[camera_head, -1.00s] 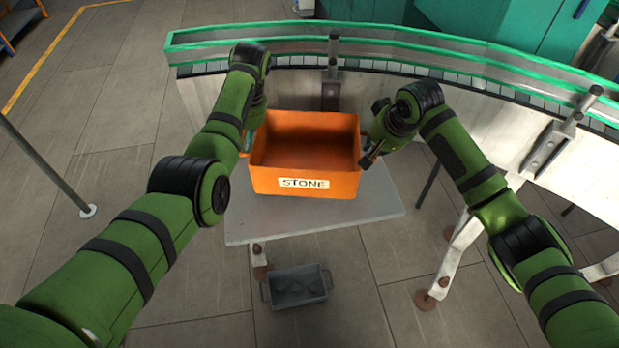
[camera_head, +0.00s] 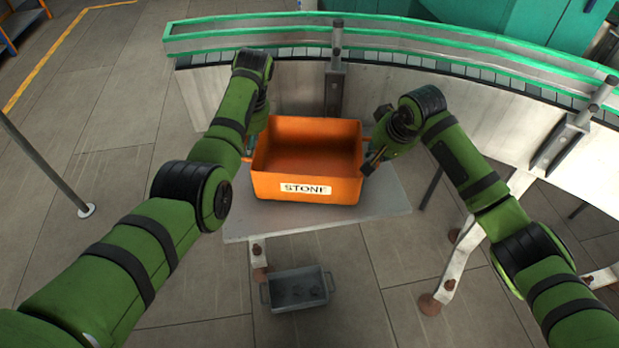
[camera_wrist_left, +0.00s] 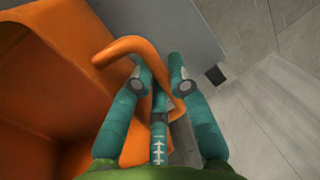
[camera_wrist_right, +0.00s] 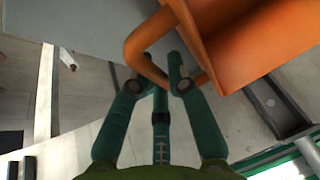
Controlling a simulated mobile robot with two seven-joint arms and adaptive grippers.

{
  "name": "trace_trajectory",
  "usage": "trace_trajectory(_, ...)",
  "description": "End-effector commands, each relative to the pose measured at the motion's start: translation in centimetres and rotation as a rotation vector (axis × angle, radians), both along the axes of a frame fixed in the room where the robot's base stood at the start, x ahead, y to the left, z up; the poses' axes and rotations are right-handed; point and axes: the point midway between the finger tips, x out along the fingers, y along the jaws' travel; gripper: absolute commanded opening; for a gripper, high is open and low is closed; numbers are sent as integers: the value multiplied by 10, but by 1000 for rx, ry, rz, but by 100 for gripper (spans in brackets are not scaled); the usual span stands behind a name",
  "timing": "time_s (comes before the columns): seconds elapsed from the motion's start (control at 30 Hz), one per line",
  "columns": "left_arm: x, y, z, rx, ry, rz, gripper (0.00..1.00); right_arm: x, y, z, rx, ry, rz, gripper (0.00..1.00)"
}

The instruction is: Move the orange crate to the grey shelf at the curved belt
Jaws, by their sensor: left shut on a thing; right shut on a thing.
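The orange crate (camera_head: 306,186), empty and labelled STONE, is over the grey shelf (camera_head: 388,205) in front of the curved belt (camera_head: 380,58). From the head view I cannot tell whether it rests on the shelf or hangs just above it. My left gripper (camera_wrist_left: 161,72) is shut on the crate's left handle (camera_wrist_left: 117,48). My right gripper (camera_wrist_right: 159,72) is shut on the crate's right handle (camera_wrist_right: 146,52). In the head view the left fingers (camera_head: 248,150) are partly hidden behind my arm, and the right gripper (camera_head: 371,160) is at the crate's right side.
A small grey bin (camera_head: 297,289) stands on the floor below the shelf's front edge. A metal post (camera_head: 336,75) of the belt rises behind the crate. A thin pole (camera_head: 45,165) stands at the left. The shelf's front strip is bare.

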Motion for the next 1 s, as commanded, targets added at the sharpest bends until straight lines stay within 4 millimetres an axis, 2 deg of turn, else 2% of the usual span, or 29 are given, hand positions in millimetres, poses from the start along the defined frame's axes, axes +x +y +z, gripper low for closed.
trace_trajectory(0.1, 1, 1, -11, 3, -2, 2, 0, 0, -1, -11, -2, -1, -1, 0)
trace_trajectory(0.13, 0, 1, -7, 2, -1, 2, 30, 0, -1, -8, -3, -1, -1, 30)
trace_trajectory(0.17, 0, 1, -7, 2, -1, 2, 41, 0, -1, -7, -3, 0, -1, 41)
trace_trajectory(0.57, 0, -1, -3, 0, -1, 0, 41, 0, 0, -7, 0, 0, 0, 41)
trace_trajectory(1.0, 1, -13, 57, 2, -2, 1, 41, 0, 1, -7, 1, 0, 1, 41)
